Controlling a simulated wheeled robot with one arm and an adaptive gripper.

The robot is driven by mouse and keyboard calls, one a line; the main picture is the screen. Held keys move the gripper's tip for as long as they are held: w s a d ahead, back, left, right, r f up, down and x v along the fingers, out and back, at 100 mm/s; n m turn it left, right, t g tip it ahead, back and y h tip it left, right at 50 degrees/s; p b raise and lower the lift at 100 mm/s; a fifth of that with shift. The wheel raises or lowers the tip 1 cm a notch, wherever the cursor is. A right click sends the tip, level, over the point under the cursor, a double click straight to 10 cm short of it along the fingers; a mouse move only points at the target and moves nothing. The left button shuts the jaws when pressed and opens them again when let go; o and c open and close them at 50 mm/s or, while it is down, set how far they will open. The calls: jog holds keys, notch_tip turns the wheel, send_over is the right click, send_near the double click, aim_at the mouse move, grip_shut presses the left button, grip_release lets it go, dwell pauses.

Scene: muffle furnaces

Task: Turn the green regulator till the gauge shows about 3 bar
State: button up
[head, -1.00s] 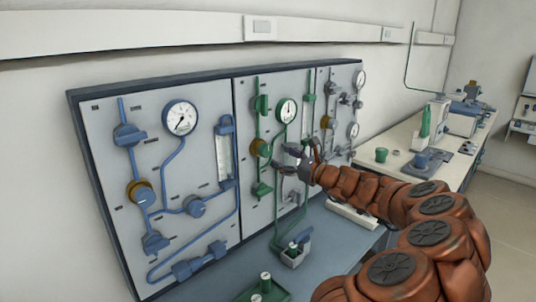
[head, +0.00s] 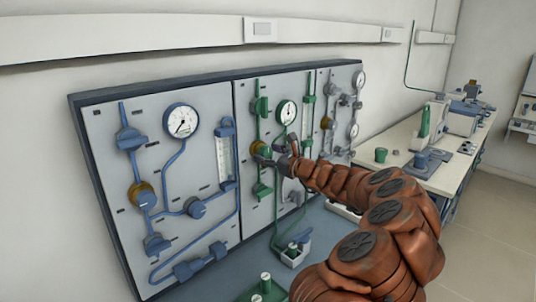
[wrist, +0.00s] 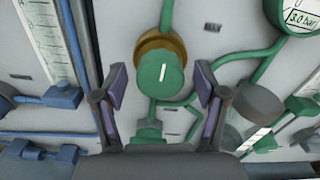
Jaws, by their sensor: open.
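The green regulator (wrist: 160,75) is a round green knob with a white mark, on a brass collar, between my two open fingers in the wrist view. It also shows in the head view (head: 262,150), partly hidden by my gripper. My gripper (head: 274,153) is open around the knob; I cannot tell if the fingers touch it, though gaps show in the wrist view (wrist: 160,98). The green panel's gauge (head: 286,112) is above right of the knob. Its lower edge (wrist: 299,17) shows a "3.0 bar" label; the needle reading is too small to tell.
A blue-piped panel (head: 165,190) with its own gauge (head: 181,121) is on the left, a grey-piped one on the right. A dark round knob (wrist: 260,103) sits close beside my right finger.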

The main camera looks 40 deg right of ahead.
jog(key=shift+c, duration=0.2)
jog(key=c, duration=1.1)
jog(key=shift+n, duration=0.3)
jog(key=o, duration=1.1)
jog(key=shift+o, duration=0.2)
jog(key=s, duration=1.2)
jog(key=shift+a, duration=0.15)
